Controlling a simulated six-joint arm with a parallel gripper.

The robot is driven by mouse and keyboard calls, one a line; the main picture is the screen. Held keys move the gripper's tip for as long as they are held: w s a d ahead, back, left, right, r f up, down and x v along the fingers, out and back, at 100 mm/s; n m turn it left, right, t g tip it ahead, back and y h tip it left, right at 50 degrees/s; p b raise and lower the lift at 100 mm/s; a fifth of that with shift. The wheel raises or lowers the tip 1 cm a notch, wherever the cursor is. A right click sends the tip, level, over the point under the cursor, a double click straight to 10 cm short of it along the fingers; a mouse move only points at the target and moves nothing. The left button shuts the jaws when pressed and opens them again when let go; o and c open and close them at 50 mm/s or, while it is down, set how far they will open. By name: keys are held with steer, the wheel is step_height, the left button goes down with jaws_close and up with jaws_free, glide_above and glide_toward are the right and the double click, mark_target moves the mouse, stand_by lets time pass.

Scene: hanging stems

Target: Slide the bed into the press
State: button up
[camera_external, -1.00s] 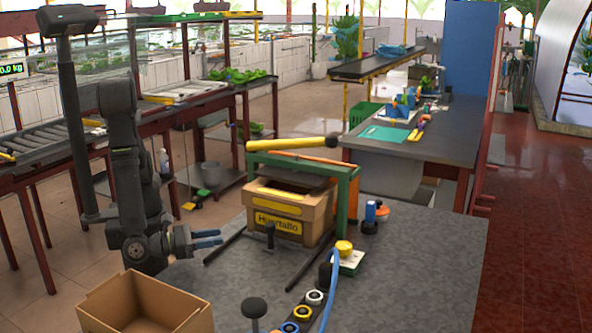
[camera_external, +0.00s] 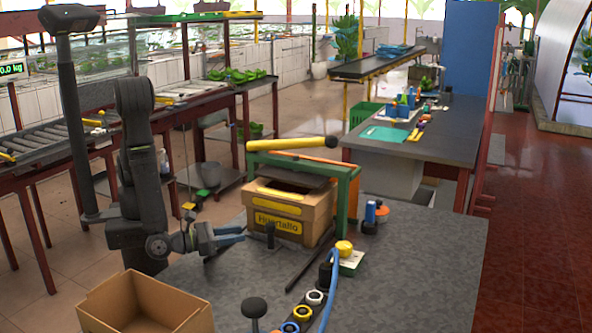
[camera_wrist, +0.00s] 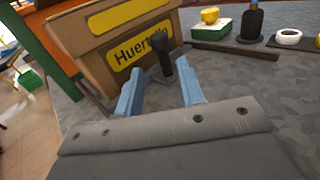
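The press (camera_external: 354,195) is a green frame with a yellow lever on top, standing on the grey table. A cardboard box with yellow "Huertallo" labels (camera_external: 278,224) sits at the frame, between dark rails (camera_external: 310,262); it also shows in the wrist view (camera_wrist: 105,45). The bed itself is mostly hidden under the box. A black upright handle (camera_external: 270,236) stands in front of the box. My gripper (camera_external: 242,235) is open and empty, left of the handle. In the wrist view, the handle (camera_wrist: 161,52) appears between and just beyond the blue fingertips (camera_wrist: 160,68).
An open cardboard box (camera_external: 145,305) stands at the table's front left. Several coloured rings (camera_external: 302,312), a black knob (camera_external: 254,308) and a blue strap (camera_external: 331,285) lie at the front. The table's right side is clear.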

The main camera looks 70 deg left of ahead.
mark_target(270, 229)
steer(key=w, duration=1)
steer(key=shift+w, duration=0.4)
